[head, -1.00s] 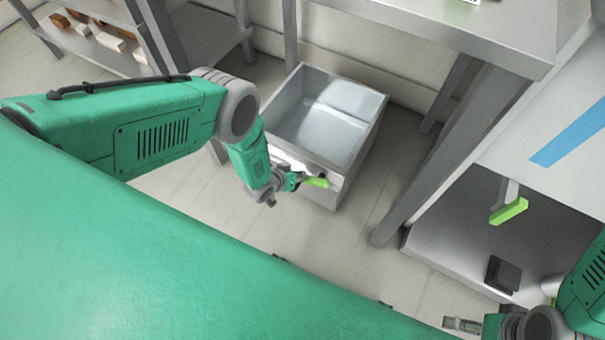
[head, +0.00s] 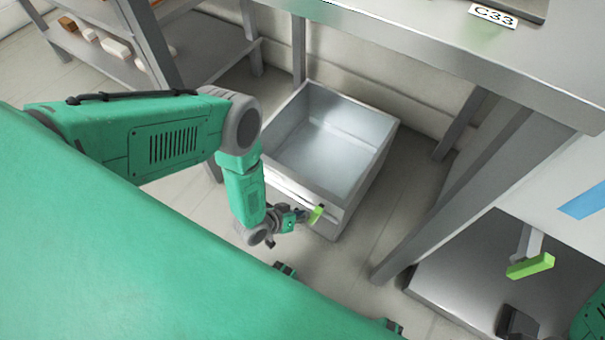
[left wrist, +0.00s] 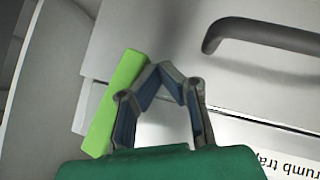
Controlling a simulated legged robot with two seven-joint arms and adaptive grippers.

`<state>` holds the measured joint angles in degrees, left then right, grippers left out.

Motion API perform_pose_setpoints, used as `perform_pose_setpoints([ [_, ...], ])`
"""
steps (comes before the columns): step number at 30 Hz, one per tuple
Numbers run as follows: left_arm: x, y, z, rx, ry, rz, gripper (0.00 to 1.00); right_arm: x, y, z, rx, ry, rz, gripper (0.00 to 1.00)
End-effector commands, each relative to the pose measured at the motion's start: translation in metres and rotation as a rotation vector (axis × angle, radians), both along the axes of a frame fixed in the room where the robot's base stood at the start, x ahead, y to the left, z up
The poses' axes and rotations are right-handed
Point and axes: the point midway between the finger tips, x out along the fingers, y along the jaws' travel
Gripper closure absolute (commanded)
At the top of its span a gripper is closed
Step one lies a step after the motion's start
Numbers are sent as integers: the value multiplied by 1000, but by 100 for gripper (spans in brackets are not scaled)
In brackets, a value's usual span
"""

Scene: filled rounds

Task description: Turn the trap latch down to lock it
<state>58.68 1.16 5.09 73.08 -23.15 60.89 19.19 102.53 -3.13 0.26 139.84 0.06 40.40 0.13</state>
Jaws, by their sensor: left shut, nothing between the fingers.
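The trap latch is a bright green bar (head: 317,214) on the front of the open-topped metal crumb trap (head: 372,178). In the left wrist view the green bar (left wrist: 116,102) lies slantwise beside my left gripper (left wrist: 170,72). The gripper's fingers are shut with nothing between them, and one finger is close against the bar; I cannot tell if they touch. In the head view my left gripper (head: 300,215) is at the trap's front, just left of the latch.
A dark curved handle (left wrist: 265,32) and a crumb trap label (left wrist: 270,150) are on the trap's front. A table leg (head: 455,185) stands right of the trap. Another green bar (head: 530,265) hangs farther right. A shelf (head: 195,50) stands at the left back.

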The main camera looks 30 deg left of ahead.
Motion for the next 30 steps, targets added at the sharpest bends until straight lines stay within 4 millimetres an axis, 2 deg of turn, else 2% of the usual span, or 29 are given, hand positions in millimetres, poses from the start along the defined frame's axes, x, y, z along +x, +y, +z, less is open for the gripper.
perform_pose_setpoints([
  [12, -4, -10, -8, 1, 0, 1, 100, 0, 0, -11, 0, 1, 0, 11],
  [30, -4, -12, -8, 0, 0, 0, 100, 0, 0, -11, 0, 0, 0, 11],
])
